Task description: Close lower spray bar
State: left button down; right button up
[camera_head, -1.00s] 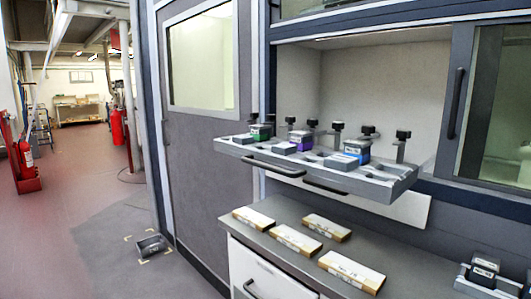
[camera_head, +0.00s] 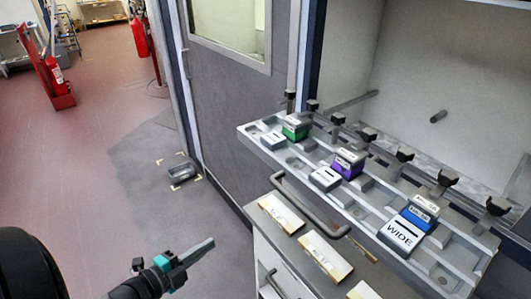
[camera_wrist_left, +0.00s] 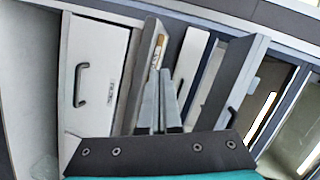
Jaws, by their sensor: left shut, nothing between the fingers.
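A grey spray bar (camera_head: 262,151) stands pulled out from the open bay of the tunnel in the head view. It carries green, purple and blue-topped blocks and a row of black knobs. A grey bar handle (camera_head: 310,205) runs along its front edge. My left gripper (camera_head: 208,244) is shut and empty, left of the bar and apart from it, over the floor. Its fingers (camera_wrist_left: 164,95) also show in the left wrist view, pointing toward the cabinet front. I cannot tell whether a second spray bar lies under this one. My right gripper is out of view.
A counter (camera_head: 262,186) with several tan-edged white boxes (camera_head: 281,213) lies below the bar. A white drawer with a dark handle (camera_wrist_left: 82,84) shows in the wrist view. A small dark box (camera_head: 182,172) sits on the floor.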

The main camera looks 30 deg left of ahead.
pick_arm(q)
jog(key=w+d+r+m+t+h+p, duration=0.1)
jog(key=d+r+m+h+p, duration=0.15)
jog(key=r, duration=0.55)
jog(key=d+r+m+h+p, duration=0.2)
jog(key=r+m, duration=0.2)
jog(key=r, duration=0.5)
jog(key=p, duration=0.2)
send_near(277, 172)
jog(key=x, duration=0.6)
jog(key=shift+w+d+f, duration=0.1)
jog(key=shift+w+f, duration=0.05)
jog(key=shift+w, duration=0.25)
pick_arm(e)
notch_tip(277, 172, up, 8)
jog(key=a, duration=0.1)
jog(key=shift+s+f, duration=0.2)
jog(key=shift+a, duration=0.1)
